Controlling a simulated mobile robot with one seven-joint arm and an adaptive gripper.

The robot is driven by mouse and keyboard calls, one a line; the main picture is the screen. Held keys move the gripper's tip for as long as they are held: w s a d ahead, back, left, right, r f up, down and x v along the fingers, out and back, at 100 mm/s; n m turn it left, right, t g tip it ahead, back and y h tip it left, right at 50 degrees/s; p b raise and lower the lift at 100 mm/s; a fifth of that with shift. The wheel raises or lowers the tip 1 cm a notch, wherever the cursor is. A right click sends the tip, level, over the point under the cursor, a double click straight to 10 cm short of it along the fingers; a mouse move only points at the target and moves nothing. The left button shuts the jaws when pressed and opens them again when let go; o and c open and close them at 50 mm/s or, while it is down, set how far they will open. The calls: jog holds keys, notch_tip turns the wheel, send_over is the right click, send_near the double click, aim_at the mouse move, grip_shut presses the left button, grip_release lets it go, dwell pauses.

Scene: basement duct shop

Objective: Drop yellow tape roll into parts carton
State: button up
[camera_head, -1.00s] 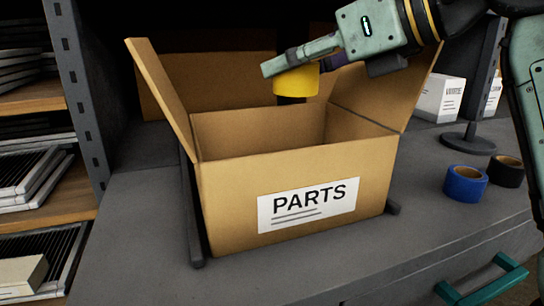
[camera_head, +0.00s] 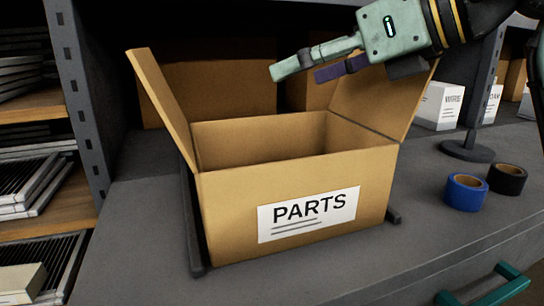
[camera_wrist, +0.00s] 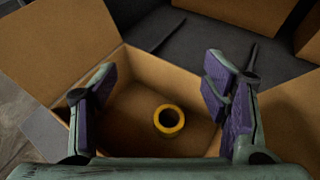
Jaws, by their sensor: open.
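The parts carton (camera_head: 230,215) stands open on a grey bench, its flaps spread and a white PARTS label on its front. It also shows from above in the wrist view (camera_wrist: 165,65). The yellow tape roll (camera_wrist: 169,120) lies inside the carton in the wrist view, its round hole facing up. The carton's front wall hides it in the head view. My gripper (camera_head: 298,72) is above the carton, toward its back. Its fingers are spread apart and empty; in the wrist view the gripper (camera_wrist: 165,92) has the roll below, between its purple pads, not touching them.
A blue tape roll (camera_head: 466,192) and a black tape roll (camera_head: 508,178) sit on the bench right of the carton. A stand with a round base (camera_head: 467,151) and white boxes (camera_head: 440,105) are behind them. A grey rack post (camera_head: 75,90) rises at left.

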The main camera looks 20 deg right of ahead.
jog(key=v, duration=0.9)
jog(key=shift+s+d+r, duration=0.15)
jog(key=shift+s+r, duration=0.1)
jog(key=shift+s, duration=0.05)
